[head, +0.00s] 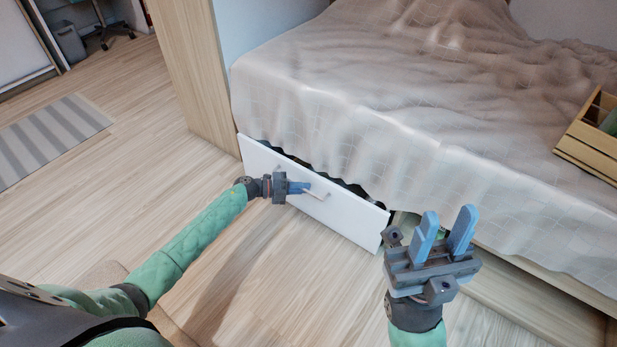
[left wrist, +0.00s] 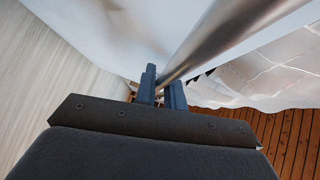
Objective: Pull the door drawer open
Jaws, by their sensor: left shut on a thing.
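The white drawer (head: 335,212) under the bed stands partly pulled out, with a dark gap along its top edge. Its bar handle (head: 318,192) is on the front panel. My left gripper (head: 300,187) is at the handle, shut on it. In the left wrist view the blue fingers (left wrist: 162,90) close around the metal bar handle (left wrist: 215,40). My right gripper (head: 443,236) is open and empty, in front of the bed to the right of the drawer.
The bed (head: 400,110) has a beige cover hanging over the drawer's top. A wooden crate (head: 590,140) stands on the bed at the right. A striped rug (head: 50,135) lies on the floor at the left. The floor before the drawer is clear apart from my arm.

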